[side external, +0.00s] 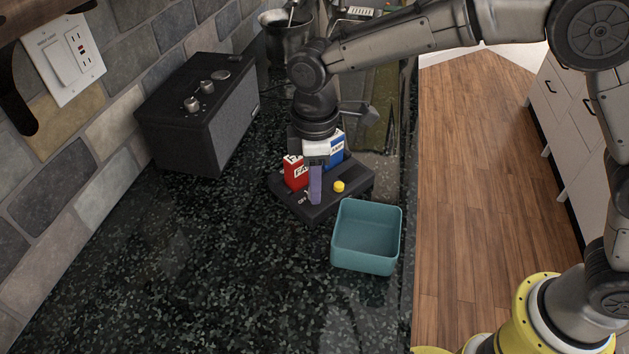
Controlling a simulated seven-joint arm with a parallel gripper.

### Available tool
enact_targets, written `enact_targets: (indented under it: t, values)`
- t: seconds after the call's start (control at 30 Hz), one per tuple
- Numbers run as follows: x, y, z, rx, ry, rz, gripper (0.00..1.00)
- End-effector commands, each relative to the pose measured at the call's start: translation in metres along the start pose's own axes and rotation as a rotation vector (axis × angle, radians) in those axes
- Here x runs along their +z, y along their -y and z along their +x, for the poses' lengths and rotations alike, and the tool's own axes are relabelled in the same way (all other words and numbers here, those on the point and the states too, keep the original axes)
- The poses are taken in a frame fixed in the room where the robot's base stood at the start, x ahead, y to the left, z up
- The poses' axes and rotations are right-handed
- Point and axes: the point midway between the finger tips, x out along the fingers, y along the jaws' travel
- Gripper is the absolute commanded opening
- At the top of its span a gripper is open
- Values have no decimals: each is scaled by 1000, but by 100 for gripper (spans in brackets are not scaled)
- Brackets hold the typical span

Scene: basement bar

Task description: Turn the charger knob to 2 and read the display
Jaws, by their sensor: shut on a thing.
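The black charger (327,207) sits on the dark speckled counter. A red block with white lettering (295,172) and a blue block with a white label (336,149) stand in it. A yellow round button (339,186) is on its top, toward the right. White "OFF" lettering shows near the front left. My gripper (315,198) points down at the charger's front, beside that lettering, and is shut on the charger knob. Its purple-grey finger hides the knob, so the pointer position cannot be seen. I cannot make out a display or any reading.
A teal open box (367,257) stands close in front of the charger, at the right, and looks empty. A black radio-like box with knobs (204,112) stands by the tiled wall. A metal pot (287,42) is behind. The front left counter is clear.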

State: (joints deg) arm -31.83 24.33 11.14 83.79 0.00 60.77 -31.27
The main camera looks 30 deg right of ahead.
Motion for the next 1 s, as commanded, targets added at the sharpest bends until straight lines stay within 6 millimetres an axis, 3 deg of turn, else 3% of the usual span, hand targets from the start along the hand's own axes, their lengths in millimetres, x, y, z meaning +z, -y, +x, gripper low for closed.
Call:
enact_targets:
  t: [0.5, 1.0]
  values:
    - [-1, 0, -2, 1, -4, 421, 0]
    - [-1, 0, -2, 1, -4, 567, 0]
